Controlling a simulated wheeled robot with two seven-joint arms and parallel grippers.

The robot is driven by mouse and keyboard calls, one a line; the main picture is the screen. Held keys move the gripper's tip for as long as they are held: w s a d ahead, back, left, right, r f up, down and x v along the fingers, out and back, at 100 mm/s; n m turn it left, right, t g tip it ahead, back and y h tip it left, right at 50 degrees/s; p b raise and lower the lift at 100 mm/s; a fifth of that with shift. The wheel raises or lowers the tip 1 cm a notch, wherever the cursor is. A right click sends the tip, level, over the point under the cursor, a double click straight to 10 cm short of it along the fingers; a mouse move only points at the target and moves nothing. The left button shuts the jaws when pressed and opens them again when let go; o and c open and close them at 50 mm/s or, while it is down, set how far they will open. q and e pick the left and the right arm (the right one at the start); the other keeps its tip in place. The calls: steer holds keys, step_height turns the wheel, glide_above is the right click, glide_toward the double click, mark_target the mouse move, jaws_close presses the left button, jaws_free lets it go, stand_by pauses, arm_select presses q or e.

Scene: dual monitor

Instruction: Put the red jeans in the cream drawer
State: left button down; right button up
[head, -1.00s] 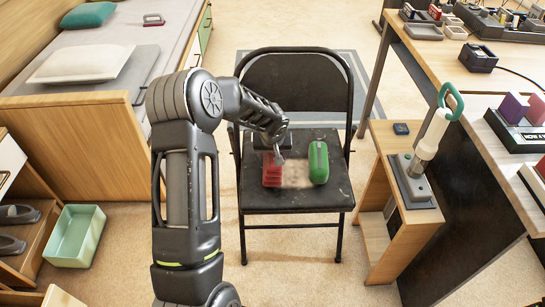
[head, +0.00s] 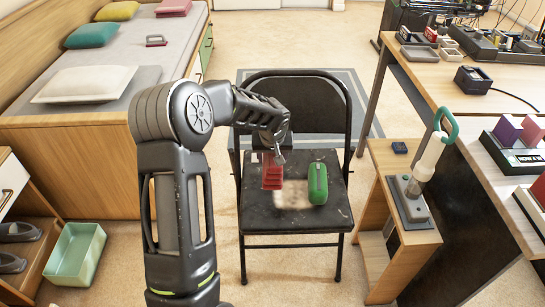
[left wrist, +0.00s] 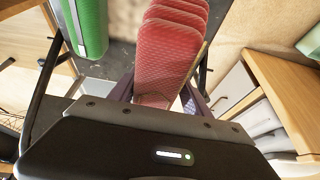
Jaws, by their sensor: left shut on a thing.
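The red jeans (head: 271,172), a folded ribbed-looking red bundle, hang from my left gripper (head: 275,152) over the left part of the black chair seat. In the left wrist view the jeans (left wrist: 168,45) stick out between the fingers, and the left gripper (left wrist: 160,98) is shut on them. They look slightly above the seat, though the gap is hard to judge. A cream drawer front (head: 13,182) with a dark handle shows at the left edge of the head view. A pale drawer front (left wrist: 233,90) shows on a wooden cabinet in the left wrist view. My right gripper is out of view.
A green roll (head: 317,183) and a beige patch (head: 292,195) are on the black chair (head: 300,221). A mint bin (head: 75,254) stands on the floor beside the left cabinet. A bed (head: 75,140) is behind it.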

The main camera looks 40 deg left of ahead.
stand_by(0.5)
arm_select(q)
steer(key=shift+s+d+f+m, duration=0.1)
steer(key=shift+s+f+m, duration=0.05)
steer(key=shift+s+m, duration=0.2)
steer(key=s+d+r+m+t+h, duration=0.1)
steer(key=d+r+m, duration=0.2)
steer(key=d+r, duration=0.7)
steer(key=s+d+r+m+h, duration=0.15)
steer(key=d+r+m, duration=0.35)
steer(key=d, duration=0.9)
step_height(320, 180, up, 12)
steer(key=s+n+p, duration=0.1)
steer(key=p, duration=1.9)
steer(key=shift+s+a+p, duration=0.15)
steer(key=shift+a+p, duration=0.15)
steer(key=shift+n, duration=0.25)
steer(key=shift+d, duration=0.1)
